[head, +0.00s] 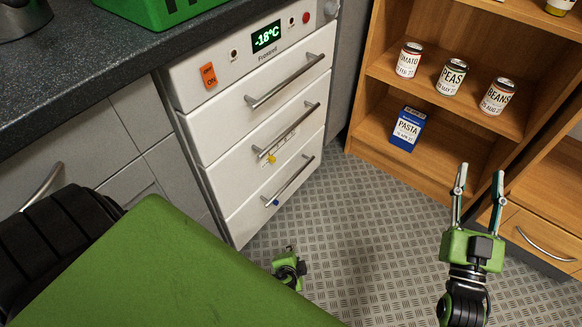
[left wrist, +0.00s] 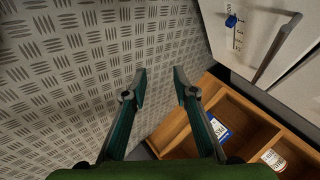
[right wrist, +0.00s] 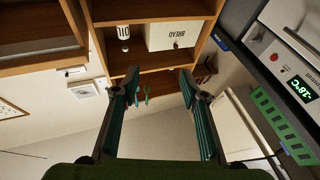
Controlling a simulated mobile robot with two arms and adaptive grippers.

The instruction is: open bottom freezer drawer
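The white freezer (head: 190,82) has three drawer fronts, all looking flush and closed. The bottom drawer (head: 252,216) has a slanting grey bar handle (head: 292,182) and a small blue tag. In the left wrist view the bar handle (left wrist: 275,48) and the blue tag (left wrist: 233,20) are at the upper right. My left gripper (left wrist: 160,74) is open and empty, low over the floor, apart from the handle. In the head view only part of it (head: 288,268) shows below the freezer; its fingers cannot be made out. My right gripper (head: 480,172) is open and empty, right of the freezer.
A wooden shelf (head: 358,100) with cans and a blue pasta box (head: 408,128) stands right of the freezer. A dark worktop (head: 90,75) holds a green crate (head: 150,12). A wooden drawer unit (head: 540,235) is at the far right. Metal floor before the freezer is clear.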

